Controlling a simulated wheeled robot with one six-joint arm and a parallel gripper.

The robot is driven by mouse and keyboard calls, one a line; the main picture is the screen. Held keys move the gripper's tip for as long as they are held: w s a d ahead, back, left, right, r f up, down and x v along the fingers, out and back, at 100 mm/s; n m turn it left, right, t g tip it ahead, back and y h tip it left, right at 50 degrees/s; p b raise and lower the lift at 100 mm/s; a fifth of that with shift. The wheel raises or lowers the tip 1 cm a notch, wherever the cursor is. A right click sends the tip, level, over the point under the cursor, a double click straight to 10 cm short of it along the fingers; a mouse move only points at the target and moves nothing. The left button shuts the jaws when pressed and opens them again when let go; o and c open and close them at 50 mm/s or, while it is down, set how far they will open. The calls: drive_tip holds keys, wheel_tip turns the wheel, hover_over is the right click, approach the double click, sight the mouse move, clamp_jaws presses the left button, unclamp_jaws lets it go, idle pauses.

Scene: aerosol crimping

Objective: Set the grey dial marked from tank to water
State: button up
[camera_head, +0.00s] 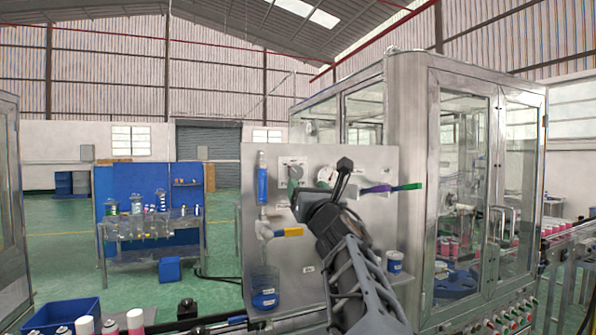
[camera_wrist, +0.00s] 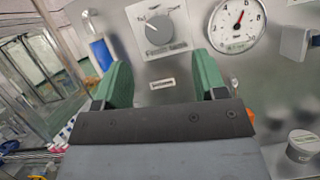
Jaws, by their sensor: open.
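The grey dial (camera_wrist: 159,29) sits on a white plate on the metal panel, at the top middle of the wrist view. Small position words stand around the dial and a blurred label lies below it; its exact setting is hard to read. In the head view the dial (camera_head: 295,172) shows at the panel's upper left, just above my gripper (camera_head: 293,192). In the wrist view my gripper (camera_wrist: 163,75) is open and empty. Its two green fingers stand apart, below and to either side of the dial, and seem not to touch it.
A pressure gauge (camera_wrist: 237,22) is right of the dial. A blue cylinder (camera_head: 262,185) and yellow-handled valve (camera_head: 288,232) are on the panel's left. A purple-green handle (camera_head: 390,188) sticks out at its right. A glass-walled machine (camera_head: 465,180) stands behind, at right.

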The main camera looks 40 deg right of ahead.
sight(297, 174)
drive_tip(key=p+x, duration=0.2)
drive_tip(key=x, duration=0.5)
drive_tip(key=shift+w, duration=0.1)
drive_tip(key=c, duration=0.9)
